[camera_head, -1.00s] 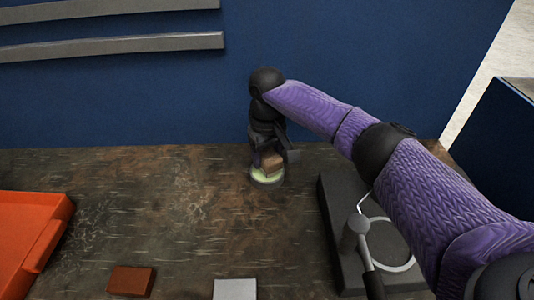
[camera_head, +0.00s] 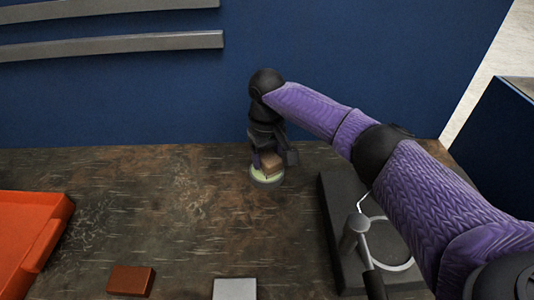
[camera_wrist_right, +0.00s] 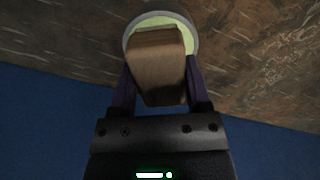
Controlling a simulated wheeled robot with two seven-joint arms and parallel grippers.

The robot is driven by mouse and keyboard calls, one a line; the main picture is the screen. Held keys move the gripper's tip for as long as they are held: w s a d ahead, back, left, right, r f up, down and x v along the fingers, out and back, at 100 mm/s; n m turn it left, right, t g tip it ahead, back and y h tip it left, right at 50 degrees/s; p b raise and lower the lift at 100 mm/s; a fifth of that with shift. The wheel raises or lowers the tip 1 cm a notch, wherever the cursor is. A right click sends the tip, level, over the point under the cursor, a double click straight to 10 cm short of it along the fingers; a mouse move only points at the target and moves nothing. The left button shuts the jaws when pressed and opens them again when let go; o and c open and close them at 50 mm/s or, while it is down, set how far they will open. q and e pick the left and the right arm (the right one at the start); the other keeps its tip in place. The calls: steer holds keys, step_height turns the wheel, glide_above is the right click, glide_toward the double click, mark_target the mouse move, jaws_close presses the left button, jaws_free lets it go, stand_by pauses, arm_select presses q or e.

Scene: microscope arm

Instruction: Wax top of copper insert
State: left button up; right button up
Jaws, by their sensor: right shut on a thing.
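My right gripper (camera_head: 273,160) is shut on a brown block (camera_head: 271,163), which also shows between the two fingers in the right wrist view (camera_wrist_right: 158,62). The block is over a round, shallow dish (camera_head: 267,180) with a pale green inside and a grey rim, near the back of the table. The dish also shows behind the block in the right wrist view (camera_wrist_right: 190,38). I cannot tell whether the block touches the green surface. A reddish-brown block (camera_head: 130,280) lies at the front of the table; I cannot tell which block is the copper insert. My left gripper is out of view.
A pale grey block (camera_head: 235,289) lies at the front edge of view. An orange tray (camera_head: 30,235) is at the left. A dark stand with a ring and post (camera_head: 338,215) stands under my right arm. A blue wall (camera_head: 130,100) rises behind. The middle of the table (camera_head: 190,220) is clear.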

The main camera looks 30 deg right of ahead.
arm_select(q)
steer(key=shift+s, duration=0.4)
arm_select(e)
steer(key=shift+f, duration=0.2)
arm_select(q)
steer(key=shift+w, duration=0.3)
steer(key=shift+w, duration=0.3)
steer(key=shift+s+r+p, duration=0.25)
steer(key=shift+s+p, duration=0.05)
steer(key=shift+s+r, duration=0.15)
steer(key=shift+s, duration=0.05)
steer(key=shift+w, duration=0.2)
arm_select(e)
steer(key=shift+f, duration=0.1)
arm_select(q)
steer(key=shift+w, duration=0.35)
arm_select(e)
steer(key=shift+s, duration=0.1)
